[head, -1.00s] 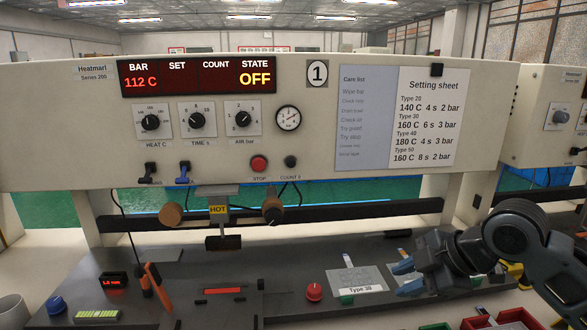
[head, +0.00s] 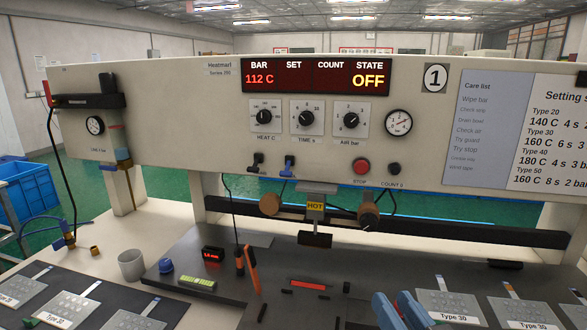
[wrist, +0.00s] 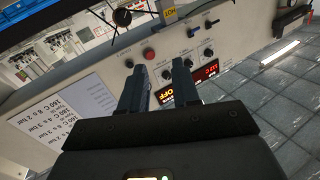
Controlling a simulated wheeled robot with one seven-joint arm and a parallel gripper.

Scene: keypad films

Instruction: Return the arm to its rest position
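My gripper (head: 399,312) shows only as two blue fingers at the bottom edge of the head view, pointing up in front of the dark bench plate. The rest of my arm is out of that view. In the wrist view my gripper (wrist: 160,88) has its two dark fingers apart with nothing held between them. Behind the fingers there is the machine's front panel (wrist: 125,105), seen tilted, clear of contact as far as I can tell.
The sealing machine (head: 225,140) spans the view; its display (head: 315,78) reads 112 C, OFF. Below hangs the HOT head (head: 315,215). A blue crate (head: 28,190) stands left.

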